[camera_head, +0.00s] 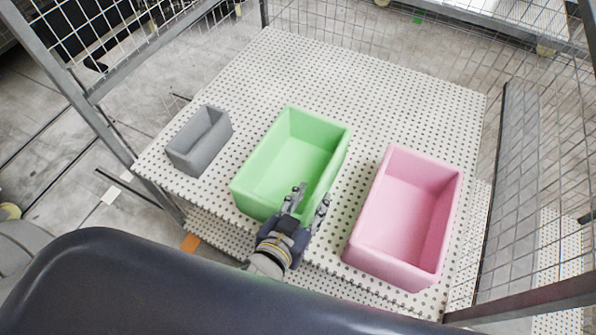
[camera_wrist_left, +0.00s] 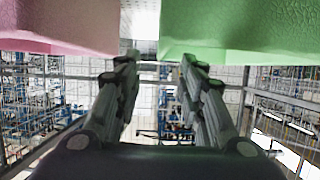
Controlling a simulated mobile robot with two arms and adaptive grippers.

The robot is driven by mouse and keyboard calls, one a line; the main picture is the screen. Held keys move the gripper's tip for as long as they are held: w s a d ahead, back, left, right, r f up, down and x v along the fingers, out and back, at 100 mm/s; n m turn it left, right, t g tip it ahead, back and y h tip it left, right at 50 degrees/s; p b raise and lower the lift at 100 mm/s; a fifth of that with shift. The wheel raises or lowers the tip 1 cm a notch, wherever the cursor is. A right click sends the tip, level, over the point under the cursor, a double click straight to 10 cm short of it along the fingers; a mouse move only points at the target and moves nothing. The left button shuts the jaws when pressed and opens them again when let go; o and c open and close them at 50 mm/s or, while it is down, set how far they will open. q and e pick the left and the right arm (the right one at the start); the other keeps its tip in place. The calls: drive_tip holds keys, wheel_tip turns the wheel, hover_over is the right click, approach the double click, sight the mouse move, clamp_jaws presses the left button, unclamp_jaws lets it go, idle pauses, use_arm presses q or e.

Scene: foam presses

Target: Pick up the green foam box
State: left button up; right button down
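The green foam box (camera_head: 290,155) is an open-topped box on the white perforated shelf in the head view, between a grey box and a pink box. Its edge shows at the upper right of the left wrist view (camera_wrist_left: 240,30). My left gripper (camera_head: 312,197) is at the box's near right corner, fingers pointing toward it. Its two fingers (camera_wrist_left: 158,62) are spread with nothing between them. One finger overlaps the green box in the picture; the other is at the gap beside it. I cannot tell whether either touches. My right gripper is not in view.
The pink box (camera_head: 408,212) stands right of the green one across a narrow gap, and the smaller grey box (camera_head: 199,140) stands to its left. The perforated shelf (camera_head: 385,95) is clear behind them. Mesh panels (camera_head: 540,150) and frame posts border it.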

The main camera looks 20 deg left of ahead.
sight(323, 180)
use_arm(q)
drive_tip(key=shift+x, duration=0.8)
drive_tip(key=x, duration=0.3)
drive_tip(key=shift+w+p, duration=0.1)
drive_tip(key=shift+p, duration=0.25)
drive_tip(key=shift+w+d+f, duration=0.1)
drive_tip(key=shift+w+f, duration=0.25)
drive_tip(key=shift+w, duration=0.15)
drive_tip(key=p+x, duration=0.1)
drive_tip(key=x, duration=0.3)
drive_tip(key=shift+w, duration=0.35)
drive_tip(key=shift+w+f, duration=0.15)
drive_tip(key=shift+w, duration=0.1)
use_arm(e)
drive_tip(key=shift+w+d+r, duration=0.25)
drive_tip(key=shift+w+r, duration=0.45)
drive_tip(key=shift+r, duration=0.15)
use_arm(q)
clamp_jaws()
